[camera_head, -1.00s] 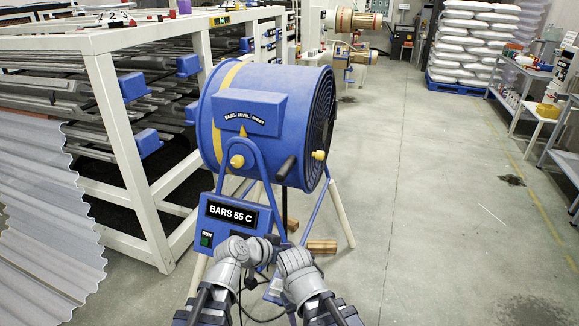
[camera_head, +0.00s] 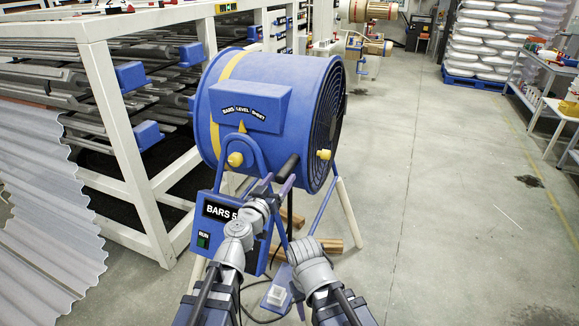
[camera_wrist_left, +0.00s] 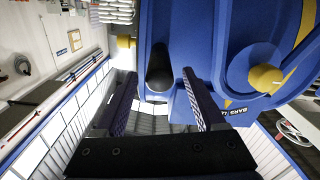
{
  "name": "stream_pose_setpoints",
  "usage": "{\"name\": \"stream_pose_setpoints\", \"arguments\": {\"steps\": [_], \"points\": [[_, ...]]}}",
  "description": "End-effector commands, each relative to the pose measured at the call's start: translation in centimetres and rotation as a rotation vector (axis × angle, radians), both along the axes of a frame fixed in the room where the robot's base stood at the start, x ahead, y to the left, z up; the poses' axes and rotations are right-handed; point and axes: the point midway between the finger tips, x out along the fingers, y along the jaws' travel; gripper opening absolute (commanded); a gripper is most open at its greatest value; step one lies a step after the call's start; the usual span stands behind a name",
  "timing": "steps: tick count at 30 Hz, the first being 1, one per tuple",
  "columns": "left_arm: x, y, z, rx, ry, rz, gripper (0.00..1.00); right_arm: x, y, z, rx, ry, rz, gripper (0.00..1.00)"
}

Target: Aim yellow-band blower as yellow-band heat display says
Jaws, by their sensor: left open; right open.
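The blue blower drum (camera_head: 290,85) with a yellow band stands on splayed legs. Its curved scale (camera_head: 243,112) reads BARS, LEVEL, SHEET, and the yellow pointer (camera_head: 242,127) is at LEVEL. The display (camera_head: 217,210) shows "BARS 5", the rest hidden by my left arm. A dark handle (camera_head: 288,166) sticks out of the drum's lower right. My left gripper (camera_head: 276,184) is open just below it. In the left wrist view the handle (camera_wrist_left: 159,68) appears between the fingertips, apart from both. My right gripper (camera_head: 297,294) is low by the stand, open, its fingers partly hidden.
A green RUN switch (camera_head: 203,240) is on the control box. A pedal-like blue plate (camera_head: 275,297), a cable and wooden blocks (camera_head: 325,246) are at the stand's feet. A white rack (camera_head: 135,165) and corrugated sheet (camera_head: 45,200) stand left.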

Motion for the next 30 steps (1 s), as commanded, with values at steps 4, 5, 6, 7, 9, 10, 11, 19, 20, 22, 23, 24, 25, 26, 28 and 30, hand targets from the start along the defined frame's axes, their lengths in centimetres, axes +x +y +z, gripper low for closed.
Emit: {"name": "stream_pose_setpoints", "arguments": {"steps": [4,5,6,7,9,10,11,19,20,22,23,24,25,26,28,30], "points": [[1.5,-0.6,0.0,0.0,0.0,-0.001,0.72,0.0,0.0,0.0,0.0,0.0,0.0,0.5],[1.9,-0.7,0.0,0.0,0.0,-0.001,0.72,0.0,0.0,0.0,0.0,0.0,0.0,0.5],[2.4,-1.0,0.0,0.0,0.001,-0.001,0.72,0.0,0.0,0.0,0.0,0.0,0.0,0.5],[2.8,-1.2,0.0,0.0,0.001,-0.002,0.72,0.0,0.0,0.0,0.0,0.0,0.0,0.5],[3.9,-1.6,0.0,0.0,0.001,-0.002,0.72,0.0,0.0,0.0,0.0,0.0,0.0,0.5],[4.3,-1.8,0.0,0.0,0.001,-0.002,0.72,0.0,0.0,0.0,0.0,0.0,0.0,0.5],[4.8,-2.0,0.0,0.0,0.0,-0.003,0.72,0.0,0.0,0.0,0.0,0.0,0.0,0.5],[7.0,-2.9,0.0,0.0,0.001,-0.001,0.72,0.0,0.0,0.0,0.0,0.0,0.0,0.5],[7.0,-2.9,0.0,0.0,0.001,-0.001,0.72,0.0,0.0,0.0,0.0,0.0,0.0,0.5],[6.9,-2.9,0.0,0.0,0.001,-0.001,0.72,0.0,0.0,0.0,0.0,0.0,0.0,0.5],[6.9,-2.9,0.0,0.0,0.001,-0.001,0.72,0.0,0.0,0.0,0.0,0.0,0.0,0.5],[6.9,-2.9,0.0,0.0,0.001,-0.001,0.72,0.0,0.0,0.0,0.0,0.0,0.0,0.5],[6.9,-2.9,0.0,0.0,0.001,-0.001,0.72,0.0,0.0,0.0,0.0,0.0,0.0,0.5],[6.9,-2.9,0.0,0.0,0.001,-0.001,0.69,0.0,0.0,0.0,0.0,0.0,0.0,0.5],[6.9,-2.9,0.0,0.0,0.001,-0.001,0.61,0.0,0.0,0.0,0.0,0.0,0.0,0.5],[6.9,-2.9,0.0,0.0,0.001,-0.001,0.54,0.0,0.0,0.0,0.0,0.0,0.0,0.5]]}}
